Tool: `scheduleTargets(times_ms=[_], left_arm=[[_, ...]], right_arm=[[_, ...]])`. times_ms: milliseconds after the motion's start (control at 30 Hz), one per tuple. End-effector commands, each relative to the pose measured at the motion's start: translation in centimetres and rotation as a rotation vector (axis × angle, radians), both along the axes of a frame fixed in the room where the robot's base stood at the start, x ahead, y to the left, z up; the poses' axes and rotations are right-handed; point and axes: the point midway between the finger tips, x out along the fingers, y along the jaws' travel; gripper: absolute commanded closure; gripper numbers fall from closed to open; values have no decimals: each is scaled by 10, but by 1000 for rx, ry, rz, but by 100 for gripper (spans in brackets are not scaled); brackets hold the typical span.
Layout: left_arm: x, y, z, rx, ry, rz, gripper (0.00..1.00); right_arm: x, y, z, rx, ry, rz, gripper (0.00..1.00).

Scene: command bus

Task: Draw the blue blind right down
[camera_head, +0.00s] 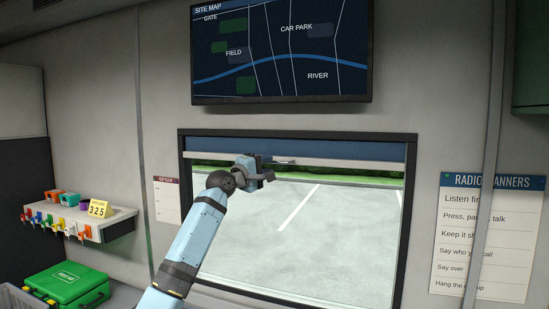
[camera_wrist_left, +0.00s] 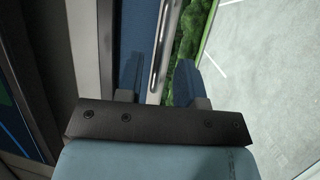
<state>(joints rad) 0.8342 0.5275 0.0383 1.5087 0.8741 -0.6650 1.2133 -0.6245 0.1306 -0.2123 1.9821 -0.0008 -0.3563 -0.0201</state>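The blue blind (camera_head: 300,147) is a short strip across the top of the window, with a pale bar (camera_head: 340,162) along its lower edge. A small grey pull (camera_head: 285,161) shows near the bar's middle. My left gripper (camera_head: 268,172) is up at the bar, left of its middle. In the left wrist view its two blue fingers (camera_wrist_left: 160,82) are apart, one on each side of the pale bar (camera_wrist_left: 162,45). A gap shows beside the bar, and I cannot tell whether either finger touches it. My right gripper is in neither view.
The window frame (camera_head: 411,220) surrounds clear glass below the blind. A wall screen (camera_head: 280,85) hangs just above. A key shelf (camera_head: 95,228) and a green first-aid case (camera_head: 68,284) are at left; a radio poster (camera_head: 485,240) is at right.

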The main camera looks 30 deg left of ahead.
Motion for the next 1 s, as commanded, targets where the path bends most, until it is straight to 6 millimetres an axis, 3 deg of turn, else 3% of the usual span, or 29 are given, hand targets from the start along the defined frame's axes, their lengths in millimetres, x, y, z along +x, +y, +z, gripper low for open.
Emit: scheduleTargets(times_ms=[233,600,767,1000], left_arm=[[30,-5,7,-2,0,0,66],[36,-6,5,1,0,0,66],[36,-6,5,0,0,0,100],[36,-6,4,0,0,0,100]], right_arm=[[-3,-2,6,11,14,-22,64],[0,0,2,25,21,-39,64],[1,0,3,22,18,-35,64],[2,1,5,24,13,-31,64]])
